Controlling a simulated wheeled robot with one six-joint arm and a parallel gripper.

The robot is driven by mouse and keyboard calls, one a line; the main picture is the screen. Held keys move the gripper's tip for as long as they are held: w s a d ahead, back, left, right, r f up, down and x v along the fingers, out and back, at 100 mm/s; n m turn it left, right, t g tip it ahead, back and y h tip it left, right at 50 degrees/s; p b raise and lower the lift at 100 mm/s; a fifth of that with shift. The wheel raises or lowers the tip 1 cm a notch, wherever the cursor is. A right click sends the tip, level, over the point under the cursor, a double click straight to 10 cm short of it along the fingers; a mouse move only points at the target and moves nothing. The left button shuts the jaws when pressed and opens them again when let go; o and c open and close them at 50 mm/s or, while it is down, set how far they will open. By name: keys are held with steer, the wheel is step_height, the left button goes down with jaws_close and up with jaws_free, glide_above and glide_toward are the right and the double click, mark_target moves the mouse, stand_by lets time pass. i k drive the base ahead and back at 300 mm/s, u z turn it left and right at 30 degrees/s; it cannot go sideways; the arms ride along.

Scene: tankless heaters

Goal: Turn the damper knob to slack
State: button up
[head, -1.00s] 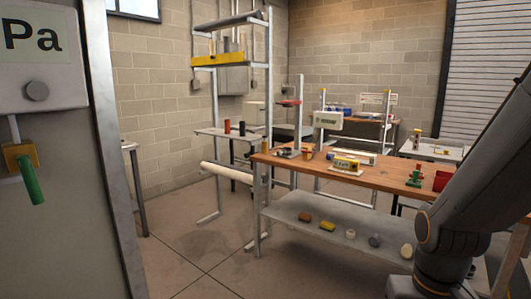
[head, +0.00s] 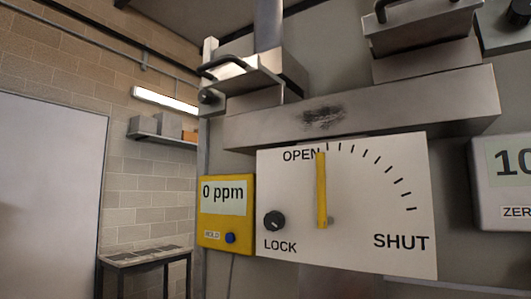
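A white damper plate (head: 345,240) faces me in the head view, marked OPEN, SHUT and LOCK, with an arc of tick marks from OPEN round to SHUT. A small round black knob (head: 274,222) sits on its left side, just above the word LOCK. I cannot tell clearly which way the knob is set, and no "slack" label is readable. A yellow lever (head: 321,190) on the plate stands nearly upright, its tip beside the word OPEN. My gripper is not in view.
A yellow meter (head: 226,212) reading 0 ppm hangs left of the plate. A grey gauge box (head: 502,185) is at the right edge. A metal duct (head: 365,108) with sooty marks runs above the plate. A small table (head: 145,256) stands at lower left.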

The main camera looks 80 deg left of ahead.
mark_target(274, 221)
steer(key=u, duration=2.5)
steer(key=k, duration=1.25)
steer(key=u, duration=0.35)
steer(key=i, duration=0.8)
steer(key=z, duration=0.15)
